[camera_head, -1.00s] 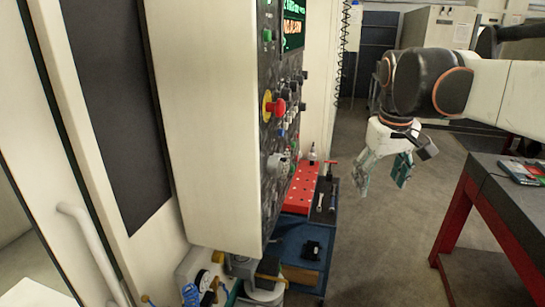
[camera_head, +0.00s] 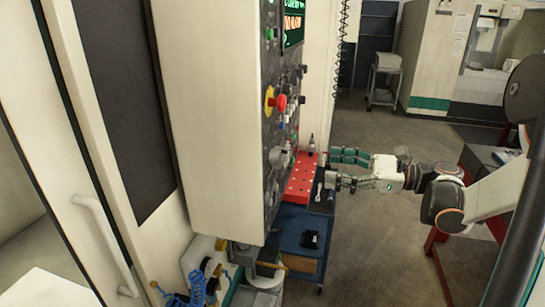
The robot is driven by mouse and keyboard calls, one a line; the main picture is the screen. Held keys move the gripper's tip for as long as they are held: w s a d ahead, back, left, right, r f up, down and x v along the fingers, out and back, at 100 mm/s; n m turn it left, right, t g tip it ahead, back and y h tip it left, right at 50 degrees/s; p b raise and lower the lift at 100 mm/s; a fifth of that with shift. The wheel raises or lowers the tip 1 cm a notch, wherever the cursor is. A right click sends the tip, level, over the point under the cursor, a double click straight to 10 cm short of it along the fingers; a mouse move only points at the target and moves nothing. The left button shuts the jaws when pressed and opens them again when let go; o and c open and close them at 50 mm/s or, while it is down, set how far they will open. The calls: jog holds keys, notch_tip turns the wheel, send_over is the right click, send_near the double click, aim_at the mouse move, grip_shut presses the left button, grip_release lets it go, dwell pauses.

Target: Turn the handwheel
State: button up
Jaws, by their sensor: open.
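The handwheel (camera_head: 279,157) is a small grey round knob on the dark control panel face, low on the side of the cream machine cabinet, seen nearly edge-on. My gripper (camera_head: 333,168) is to the right of it at about the same height in the picture. Its jaws are open and point left toward the panel, one finger above the other. Nothing is between the fingers. A gap shows between the fingertips and the handwheel. The far side of the handwheel is hidden by the viewing angle.
A red-yellow emergency button (camera_head: 280,102) sticks out above the handwheel. Below is a blue cart (camera_head: 290,226) with a red perforated block (camera_head: 301,181) and a black item (camera_head: 311,239). A dark table with red legs (camera_head: 470,265) stands at right. Grey floor lies between.

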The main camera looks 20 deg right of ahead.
aim_at(281, 158)
jog(key=x, duration=0.4)
jog(key=b+x, duration=0.1)
jog(key=x, duration=0.8)
jog(key=shift+a+r, duration=0.35)
jog(key=c, duration=1.1)
